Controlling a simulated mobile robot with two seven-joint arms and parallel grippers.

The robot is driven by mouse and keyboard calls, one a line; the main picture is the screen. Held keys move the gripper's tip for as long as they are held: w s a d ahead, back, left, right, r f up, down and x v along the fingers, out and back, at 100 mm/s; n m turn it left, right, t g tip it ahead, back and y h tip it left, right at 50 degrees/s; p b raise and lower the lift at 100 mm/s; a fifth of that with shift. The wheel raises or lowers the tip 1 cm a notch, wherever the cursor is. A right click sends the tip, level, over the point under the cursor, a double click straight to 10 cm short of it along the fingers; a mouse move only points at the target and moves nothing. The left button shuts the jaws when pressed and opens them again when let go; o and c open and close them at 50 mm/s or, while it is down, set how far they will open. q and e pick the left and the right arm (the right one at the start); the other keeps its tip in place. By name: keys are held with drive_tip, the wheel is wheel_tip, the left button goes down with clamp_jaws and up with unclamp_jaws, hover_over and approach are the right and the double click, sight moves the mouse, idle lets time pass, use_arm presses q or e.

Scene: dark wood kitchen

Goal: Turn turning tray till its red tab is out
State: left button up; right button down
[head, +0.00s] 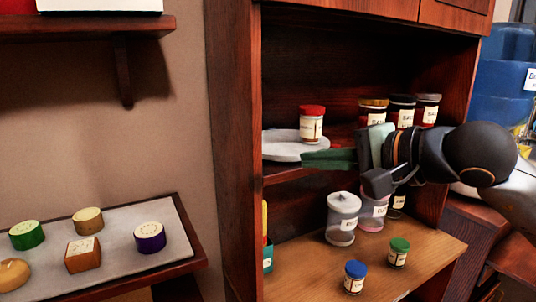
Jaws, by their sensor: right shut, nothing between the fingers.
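The turning tray (284,150) is a pale grey disc on the middle shelf of the dark wood cabinet. A white jar with a red lid (312,125) stands upright on it. I cannot make out a red tab on the visible part of the rim. My right gripper (308,159) reaches in from the right, its green fingers shut and pointing left. The fingertips are at the tray's front right edge; whether they touch it I cannot tell. My left gripper is not in view.
Several dark-lidded jars (373,110) stand behind my right gripper. Below are a grey-lidded canister (342,218), a blue-lidded jar (355,277) and a green-lidded jar (398,253). The cabinet's upright side panel (235,150) bounds the left. A side table (120,262) holds several small items.

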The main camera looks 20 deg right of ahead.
sight(264, 166)
drive_tip(key=p+x, duration=0.1)
drive_tip(key=x, duration=0.2)
drive_tip(key=p+x, duration=0.1)
drive_tip(key=x, duration=0.3)
drive_tip(key=p+x, duration=0.1)
drive_tip(key=x, duration=0.2)
drive_tip(key=shift+w+a+r, duration=0.2)
drive_tip(key=shift+w+r, duration=0.1)
drive_tip(key=shift+w, duration=0.1)
drive_tip(key=shift+w+a, duration=0.2)
drive_tip(key=shift+w, duration=0.4)
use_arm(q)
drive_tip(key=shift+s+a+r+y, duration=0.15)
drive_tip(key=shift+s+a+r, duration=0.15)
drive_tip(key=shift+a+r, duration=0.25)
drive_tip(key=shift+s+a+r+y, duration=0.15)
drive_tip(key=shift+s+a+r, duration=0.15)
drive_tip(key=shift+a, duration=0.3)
use_arm(e)
drive_tip(key=shift+w+f, duration=0.15)
